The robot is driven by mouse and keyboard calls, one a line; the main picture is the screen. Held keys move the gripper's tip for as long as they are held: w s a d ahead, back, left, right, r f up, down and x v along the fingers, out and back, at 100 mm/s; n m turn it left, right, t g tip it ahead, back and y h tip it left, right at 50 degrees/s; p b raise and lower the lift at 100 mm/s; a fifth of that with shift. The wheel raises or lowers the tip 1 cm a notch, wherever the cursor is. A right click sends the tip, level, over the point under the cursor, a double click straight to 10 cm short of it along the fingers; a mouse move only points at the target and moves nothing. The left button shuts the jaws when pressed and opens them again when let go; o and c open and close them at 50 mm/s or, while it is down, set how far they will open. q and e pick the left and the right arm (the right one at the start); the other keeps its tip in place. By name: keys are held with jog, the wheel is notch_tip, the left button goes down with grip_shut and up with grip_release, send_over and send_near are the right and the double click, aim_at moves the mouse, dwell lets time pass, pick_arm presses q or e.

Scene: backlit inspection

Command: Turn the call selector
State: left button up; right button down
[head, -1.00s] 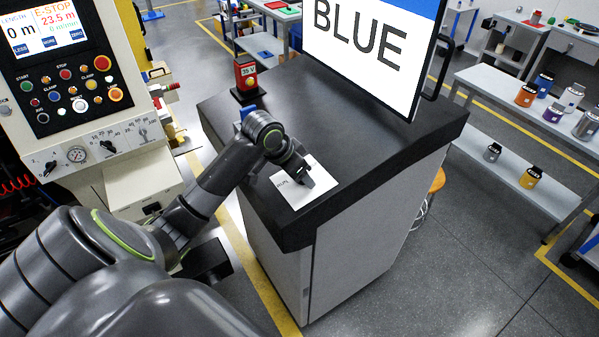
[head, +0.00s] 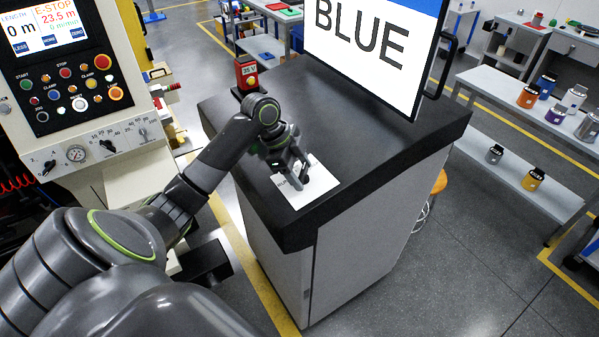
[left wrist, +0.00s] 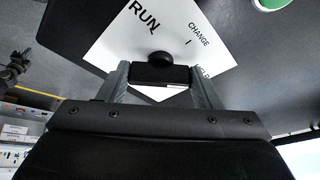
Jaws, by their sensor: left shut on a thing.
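The call selector is a black knob (left wrist: 160,72) on a white plate (left wrist: 108,45), seen in the left wrist view. The plate carries the words RUN and CHANGE and a third, partly hidden word. In the head view the plate (head: 318,188) lies on the dark top of a cabinet. My left gripper (head: 299,171) is over the plate, its fingers on both sides of the knob; in the left wrist view the gripper (left wrist: 162,80) is shut on it. I cannot tell which word the knob points to. My right gripper is not in view.
A large screen (head: 368,40) reading BLUE stands on the cabinet (head: 370,130). A red box (head: 246,72) stands at its far left corner. A machine control panel (head: 70,80) is on the left. Shelves with several canisters (head: 555,115) stand on the right.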

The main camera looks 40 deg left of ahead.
pick_arm(q)
jog(key=shift+w+m+g+b, duration=0.1)
jog(key=shift+m+g+b, duration=0.25)
jog(key=shift+m, duration=0.75)
jog(key=o, duration=1)
jog(key=shift+a+r+b, duration=0.25)
jog(key=shift+r+b, duration=0.05)
jog(key=shift+r, duration=0.15)
jog(key=b+v, duration=0.4)
jog(key=v, duration=1.2)
jog(key=shift+a+r, duration=0.15)
jog(key=shift+a, duration=0.05)
